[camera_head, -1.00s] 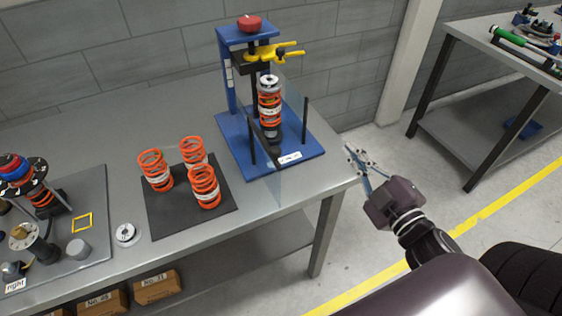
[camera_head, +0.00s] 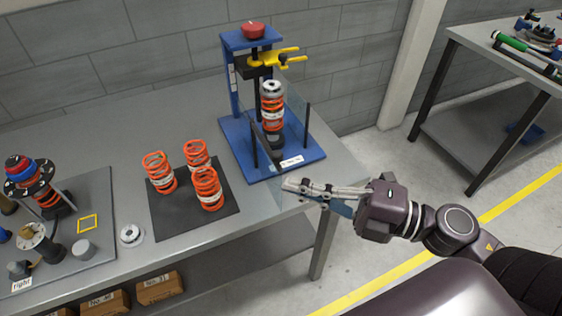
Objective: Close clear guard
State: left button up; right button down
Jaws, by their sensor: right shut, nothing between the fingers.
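The blue press (camera_head: 230,150) stands on the bench with an orange spring assembly (camera_head: 272,112) upright in it. My right gripper (camera_head: 288,185) reaches in from the right, low over the bench's front right corner. Its fingers are together and empty. Its tips are beside the guard's lower part; I cannot tell whether they touch. My left gripper is not in view.
Several orange springs (camera_head: 208,188) stand on a black mat (camera_head: 166,222) left of the press. A grey tray (camera_head: 100,190) with parts is at the far left. Black posts (camera_head: 307,127) rise from the press base. Floor space is free right of the bench (camera_head: 345,165).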

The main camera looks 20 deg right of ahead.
aim_at(281, 167)
jog(key=shift+w+a+f+p, duration=0.15)
jog(key=shift+w+p, duration=0.45)
jog(key=shift+w, duration=0.85)
jog(key=shift+w+a+r+p, duration=0.15)
jog(key=shift+w+p, duration=0.4)
jog(key=shift+w, duration=0.85)
jog(key=shift+a+f, duration=0.1)
